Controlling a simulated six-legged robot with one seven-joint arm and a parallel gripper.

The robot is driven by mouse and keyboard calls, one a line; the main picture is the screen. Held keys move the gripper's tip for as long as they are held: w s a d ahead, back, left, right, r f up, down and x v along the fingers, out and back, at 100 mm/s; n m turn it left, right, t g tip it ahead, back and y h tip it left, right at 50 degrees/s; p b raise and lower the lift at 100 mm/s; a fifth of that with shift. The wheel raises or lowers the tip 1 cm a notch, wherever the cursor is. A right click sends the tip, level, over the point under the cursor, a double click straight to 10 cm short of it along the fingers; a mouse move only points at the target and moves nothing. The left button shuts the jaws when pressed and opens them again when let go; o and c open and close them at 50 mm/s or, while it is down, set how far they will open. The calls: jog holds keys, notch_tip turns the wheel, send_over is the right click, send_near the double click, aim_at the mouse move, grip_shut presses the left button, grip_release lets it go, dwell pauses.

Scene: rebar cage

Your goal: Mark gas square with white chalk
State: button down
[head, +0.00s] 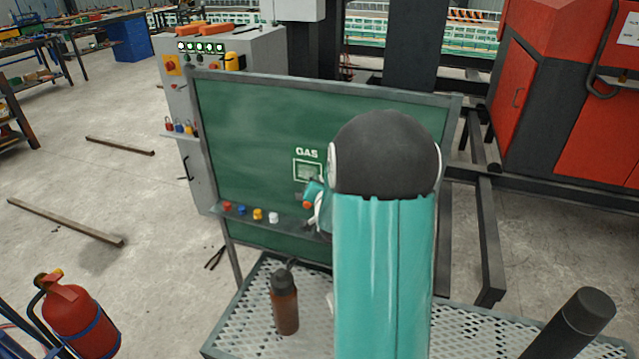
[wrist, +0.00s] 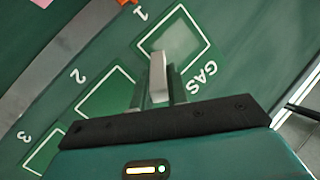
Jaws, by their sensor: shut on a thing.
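A green board (head: 250,135) stands in front of me. Its white-outlined GAS square (head: 307,170) is just left of my arm in the head view. In the wrist view the GAS square (wrist: 185,38) has a paler patch inside, and the label GAS is beside it. My gripper (wrist: 157,92) is shut on a pale stick, which looks like the white chalk (wrist: 157,72). The stick's tip overlaps the near part of the square; I cannot tell whether it touches the board. In the head view my arm hides most of the gripper.
The board's ledge (head: 250,220) carries small red, blue, yellow and white items. More outlined squares, numbered 2 (wrist: 108,92) and 3 (wrist: 42,150), lie beside the GAS square. A brown bottle (head: 285,302) stands on the mesh platform below. A red extinguisher (head: 75,318) is at lower left.

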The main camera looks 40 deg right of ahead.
jog(key=shift+w+a, duration=0.55)
jog(key=shift+w, duration=0.45)
jog(key=shift+w+a, duration=0.6)
jog(key=shift+w, duration=0.4)
jog(key=shift+w+a, duration=0.55)
jog(key=shift+w, duration=0.45)
jog(key=shift+s+d+r, duration=0.25)
jog(key=shift+s+d, duration=0.35)
jog(key=shift+s, duration=0.45)
jog(key=shift+s+d+r, duration=0.25)
jog(key=shift+s+d, duration=0.3)
jog(key=shift+s, duration=0.45)
jog(key=shift+s+d+r, duration=0.25)
jog(key=shift+s+d, duration=0.35)
jog(key=shift+s, duration=0.45)
jog(key=shift+w+a, duration=0.6)
jog(key=shift+w, duration=0.45)
jog(key=shift+w+a, duration=0.6)
jog(key=shift+w, duration=0.4)
jog(key=shift+w+a, duration=0.6)
jog(key=shift+w, duration=0.45)
jog(key=shift+s+a, duration=0.5)
jog(key=shift+a, duration=0.35)
jog(key=shift+s+a, duration=0.55)
jog(key=shift+a, duration=0.3)
jog(key=shift+s+a, duration=0.5)
jog(key=shift+a, duration=0.35)
jog(key=shift+a, duration=0.1)
